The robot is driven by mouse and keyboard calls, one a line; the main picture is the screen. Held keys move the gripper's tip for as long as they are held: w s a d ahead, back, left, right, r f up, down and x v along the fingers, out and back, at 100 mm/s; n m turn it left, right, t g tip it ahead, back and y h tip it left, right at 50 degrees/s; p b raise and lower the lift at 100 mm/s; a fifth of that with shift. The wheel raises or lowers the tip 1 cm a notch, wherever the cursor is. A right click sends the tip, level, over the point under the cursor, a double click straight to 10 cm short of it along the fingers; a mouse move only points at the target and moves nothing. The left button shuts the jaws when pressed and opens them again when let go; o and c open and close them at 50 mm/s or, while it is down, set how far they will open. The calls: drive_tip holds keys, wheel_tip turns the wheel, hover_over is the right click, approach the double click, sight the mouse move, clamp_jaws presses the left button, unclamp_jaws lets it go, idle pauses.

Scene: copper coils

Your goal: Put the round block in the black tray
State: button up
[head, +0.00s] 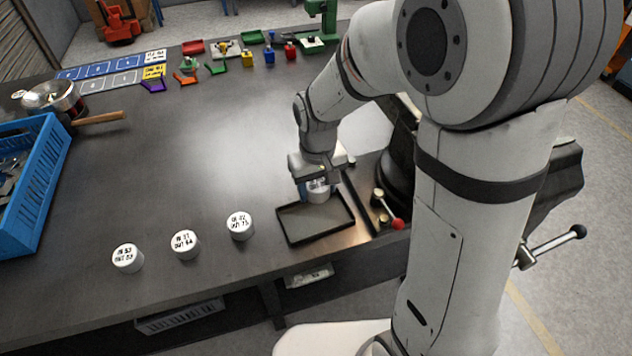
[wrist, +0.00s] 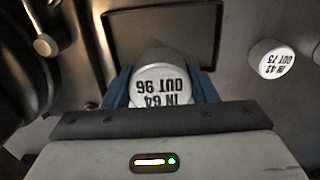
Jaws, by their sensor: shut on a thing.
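My gripper (head: 318,188) is shut on a round white block (head: 318,194) beside the far edge of the black tray (head: 296,239). In the wrist view the held block (wrist: 163,86) shows the print "IN 64 OUT 96" between the blue fingers of my gripper (wrist: 160,92). The tray (wrist: 198,18) shows just beyond the block and looks empty. I cannot tell whether the block overhangs the tray's rim or how high it is. Three more round white blocks stand in a row left of the tray: a near one (head: 240,226), a middle one (head: 185,244) and a far-left one (head: 128,258).
A lever with a red knob (head: 398,224) stands right of the tray. A blue crate (head: 30,190) and a metal pan (head: 55,97) are at the left. Coloured parts and a green press (head: 318,25) line the back. The middle of the dark table (head: 200,150) is clear.

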sight(316, 218)
drive_tip(key=shift+s+a+f+b, duration=0.1)
drive_tip(key=shift+a+f+b, duration=0.05)
drive_tip(key=shift+f+b, duration=1.35)
drive_tip(key=shift+a+f+b, duration=0.1)
drive_tip(key=shift+f+b, duration=0.85)
drive_tip(key=shift+f, duration=1)
drive_tip(key=shift+f, duration=0.1)
drive_tip(key=shift+s+f+b, duration=0.2)
drive_tip(key=shift+f+b, duration=0.25)
drive_tip(key=o, duration=1)
